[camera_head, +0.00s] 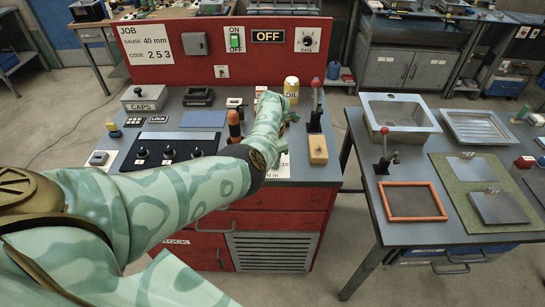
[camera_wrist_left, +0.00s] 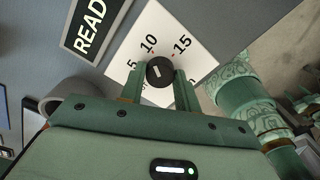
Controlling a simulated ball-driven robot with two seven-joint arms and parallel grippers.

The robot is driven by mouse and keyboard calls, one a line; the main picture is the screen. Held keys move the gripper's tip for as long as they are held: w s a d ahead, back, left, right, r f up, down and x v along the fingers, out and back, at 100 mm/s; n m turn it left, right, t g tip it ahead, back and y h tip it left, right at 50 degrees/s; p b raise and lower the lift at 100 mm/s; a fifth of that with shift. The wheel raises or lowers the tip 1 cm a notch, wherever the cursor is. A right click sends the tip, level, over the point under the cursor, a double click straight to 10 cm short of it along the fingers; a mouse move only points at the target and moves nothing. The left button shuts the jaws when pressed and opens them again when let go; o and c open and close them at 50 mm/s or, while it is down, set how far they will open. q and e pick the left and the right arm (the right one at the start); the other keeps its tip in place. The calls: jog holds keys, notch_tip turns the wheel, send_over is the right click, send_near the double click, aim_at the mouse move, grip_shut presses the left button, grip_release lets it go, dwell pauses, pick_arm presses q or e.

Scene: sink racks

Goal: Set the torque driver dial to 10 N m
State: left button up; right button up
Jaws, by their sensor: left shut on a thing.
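The torque dial is a round black knob (camera_wrist_left: 160,72) with a short white mark on its face. It sits on a white scale plate (camera_wrist_left: 187,25) printed 5, 10 and 15 with red ticks. In the left wrist view my left gripper (camera_wrist_left: 158,82) has one finger on each side of the knob and is shut on it. I cannot tell exactly which tick the white mark points to. In the head view my left arm hides the knob, and only part of the plate (camera_head: 285,170) with "15" and "N m" shows. My right gripper is not in view.
On the bench, a red-topped lever (camera_head: 315,105), a tan block (camera_head: 318,150), a yellow OIL can (camera_head: 291,90) and an orange handle (camera_head: 234,122) stand close around my arm. Black knobs (camera_head: 168,152) sit at the left.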

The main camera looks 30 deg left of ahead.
pick_arm(q)
jog(key=o, duration=1)
jog(key=shift+r, duration=0.1)
notch_tip(320, 180, up, 16)
jog(key=p, duration=0.5)
jog(key=shift+r, duration=0.1)
